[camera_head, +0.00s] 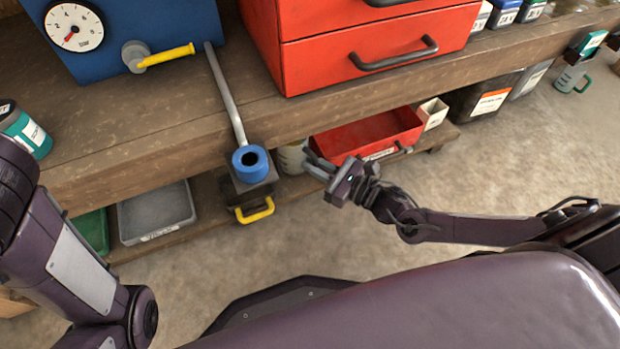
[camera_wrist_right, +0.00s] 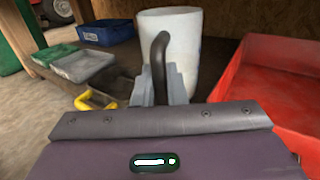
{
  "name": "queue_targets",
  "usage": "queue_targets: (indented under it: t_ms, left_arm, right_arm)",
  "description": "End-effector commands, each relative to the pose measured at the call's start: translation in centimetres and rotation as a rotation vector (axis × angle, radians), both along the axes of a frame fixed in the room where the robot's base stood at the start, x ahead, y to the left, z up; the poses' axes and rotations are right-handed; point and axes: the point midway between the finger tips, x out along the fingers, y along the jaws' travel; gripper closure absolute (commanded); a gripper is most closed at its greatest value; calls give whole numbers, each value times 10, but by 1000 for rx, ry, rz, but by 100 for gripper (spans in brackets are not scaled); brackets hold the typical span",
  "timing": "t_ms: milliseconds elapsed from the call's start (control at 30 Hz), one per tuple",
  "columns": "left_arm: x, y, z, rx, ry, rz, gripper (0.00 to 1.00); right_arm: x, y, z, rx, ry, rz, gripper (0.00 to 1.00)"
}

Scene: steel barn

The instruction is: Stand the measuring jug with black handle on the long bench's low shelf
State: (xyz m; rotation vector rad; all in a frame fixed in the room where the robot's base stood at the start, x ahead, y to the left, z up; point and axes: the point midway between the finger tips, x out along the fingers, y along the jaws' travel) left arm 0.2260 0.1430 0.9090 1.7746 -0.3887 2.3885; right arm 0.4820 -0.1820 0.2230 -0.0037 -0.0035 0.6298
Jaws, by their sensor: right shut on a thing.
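The measuring jug (camera_wrist_right: 188,42) is whitish with a black handle (camera_wrist_right: 158,62). In the right wrist view my right gripper (camera_wrist_right: 160,88) is shut on the handle and the jug looks upright. In the head view the jug (camera_head: 291,158) shows in part between a blue-topped fixture and my right gripper (camera_head: 318,163). It is at the low shelf (camera_head: 205,200) of the long bench (camera_head: 130,150), left of a red tray. Its base is hidden, so I cannot tell whether it touches the shelf. My left arm shows at the left; its gripper is out of view.
The red tray (camera_head: 368,136) is close beside my right gripper. A black fixture with a blue ring (camera_head: 250,158) and yellow handle (camera_head: 255,211) juts from the bench front. A grey tray (camera_head: 157,212) lies on the low shelf farther left. The bench top overhangs the shelf.

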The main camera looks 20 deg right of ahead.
Motion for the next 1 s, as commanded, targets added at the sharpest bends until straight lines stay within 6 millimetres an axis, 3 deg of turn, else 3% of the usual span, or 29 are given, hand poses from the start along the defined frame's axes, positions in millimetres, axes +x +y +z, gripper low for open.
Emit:
queue_targets:
  t_ms: [33, 400, 800, 833, 1000]
  left_arm:
    - [0, 0, -14, 0, 0, 0, 100]
    - [0, 0, -45, 0, 0, -1, 100]
    - [0, 0, -45, 0, 0, -2, 100]
    - [0, 0, -44, -1, 1, -2, 100]
    - [-1, 0, -43, -2, 0, -4, 100]
  right_arm:
    - [1, 0, -16, 1, -3, -1, 100]
    - [1, 0, -57, 1, -3, -1, 100]
    - [1, 0, -59, 1, -3, -1, 100]
    - [0, 0, -59, -1, -1, -1, 84]
    - [0, 0, -59, 0, 0, -1, 67]
